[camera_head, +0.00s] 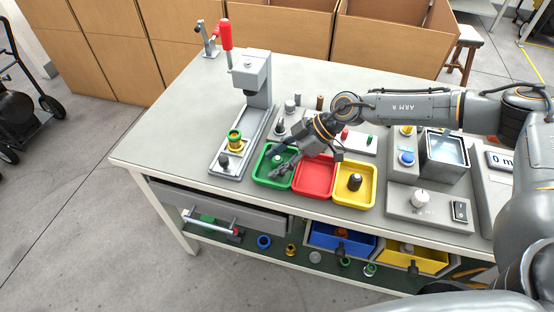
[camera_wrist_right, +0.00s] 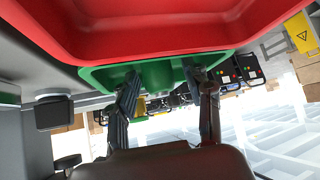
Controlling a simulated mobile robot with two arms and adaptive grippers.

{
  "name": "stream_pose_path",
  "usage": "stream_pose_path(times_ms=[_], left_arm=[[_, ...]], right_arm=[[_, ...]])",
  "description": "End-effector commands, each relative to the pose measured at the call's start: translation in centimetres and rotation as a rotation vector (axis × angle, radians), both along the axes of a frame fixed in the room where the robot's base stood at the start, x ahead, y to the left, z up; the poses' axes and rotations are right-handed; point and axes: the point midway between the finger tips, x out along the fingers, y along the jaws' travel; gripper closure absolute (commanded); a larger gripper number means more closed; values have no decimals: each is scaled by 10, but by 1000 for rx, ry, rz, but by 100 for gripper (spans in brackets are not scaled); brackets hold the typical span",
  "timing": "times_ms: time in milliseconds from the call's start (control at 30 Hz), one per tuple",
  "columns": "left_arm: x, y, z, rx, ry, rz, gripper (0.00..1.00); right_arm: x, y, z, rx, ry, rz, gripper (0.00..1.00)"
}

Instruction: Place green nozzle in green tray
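The green tray (camera_head: 261,178) lies on the bench, left of the red tray. My right gripper (camera_head: 280,168) is low over the green tray. In the right wrist view the fingers of my right gripper (camera_wrist_right: 162,78) are spread, with nothing seen between them, and the green tray (camera_wrist_right: 160,70) is behind the fingertips. I cannot make out a loose green nozzle in the tray; the gripper covers part of it. A brass-yellow part with a green top (camera_head: 235,138) stands on the press fixture. My left gripper is not in view.
The red tray (camera_head: 314,178) and yellow tray (camera_head: 345,196), holding a dark part (camera_head: 354,182), adjoin on the right. A grey press (camera_head: 252,75) with a red handle stands at left. Blue (camera_head: 323,241) and yellow bins (camera_head: 428,262) sit on the lower shelf.

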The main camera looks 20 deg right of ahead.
Motion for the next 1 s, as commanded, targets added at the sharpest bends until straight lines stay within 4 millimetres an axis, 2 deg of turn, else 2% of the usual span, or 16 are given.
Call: stream_pose_path(times_ms=[267, 700, 833, 1000], left_arm=[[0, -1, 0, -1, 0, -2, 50], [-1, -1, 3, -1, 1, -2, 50], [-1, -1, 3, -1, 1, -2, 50], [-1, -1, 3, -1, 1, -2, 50]], right_arm=[[0, -6, 7, 0, -2, -2, 50], [-12, -66, 69, 0, -3, -1, 50], [-14, -77, 80, 1, -2, -1, 50], [-16, -83, 86, 1, -1, 1, 50]])
